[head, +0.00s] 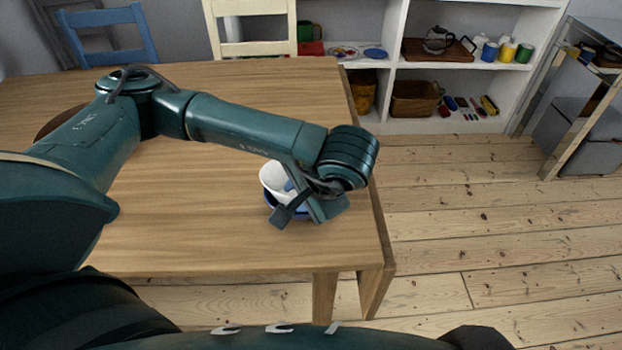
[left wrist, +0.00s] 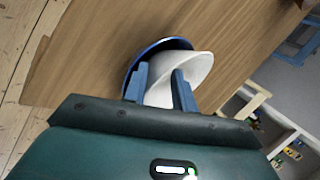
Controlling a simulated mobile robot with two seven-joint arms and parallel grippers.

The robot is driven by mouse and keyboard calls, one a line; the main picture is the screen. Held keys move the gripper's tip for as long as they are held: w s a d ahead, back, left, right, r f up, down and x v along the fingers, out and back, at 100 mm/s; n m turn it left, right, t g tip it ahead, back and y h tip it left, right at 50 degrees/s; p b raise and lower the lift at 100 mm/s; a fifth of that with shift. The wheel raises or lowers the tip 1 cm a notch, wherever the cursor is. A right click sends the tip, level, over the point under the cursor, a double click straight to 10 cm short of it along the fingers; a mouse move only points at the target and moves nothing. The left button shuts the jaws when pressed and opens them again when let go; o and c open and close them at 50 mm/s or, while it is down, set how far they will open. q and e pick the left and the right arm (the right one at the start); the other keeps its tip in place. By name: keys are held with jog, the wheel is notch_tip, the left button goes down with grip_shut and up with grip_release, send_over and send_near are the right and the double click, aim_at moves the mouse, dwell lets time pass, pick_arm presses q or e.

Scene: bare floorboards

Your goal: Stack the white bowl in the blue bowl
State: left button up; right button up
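The white bowl (head: 272,176) sits tilted in the blue bowl (head: 270,198) near the right edge of the wooden table. The left wrist view also shows the white bowl (left wrist: 200,66) leaning inside the blue bowl (left wrist: 150,47), whose rim shows on one side. My left gripper (left wrist: 160,75) is at the bowls, its two blue fingers apart with part of the white bowl between them. A clear gap shows between the fingers. In the head view my left gripper (head: 295,190) hides part of both bowls. My right gripper is not in view.
The wooden table (head: 200,220) is mostly clear; a brown round thing (head: 58,122) is partly hidden behind my left arm. A blue chair (head: 110,35) and a cream chair (head: 250,30) stand behind it. White shelves (head: 455,95) hold baskets and mugs. Floorboards at right are free.

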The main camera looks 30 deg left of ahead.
pick_arm(q)
jog(key=p+v, duration=0.2)
jog(key=v, duration=1)
jog(key=shift+r, duration=0.25)
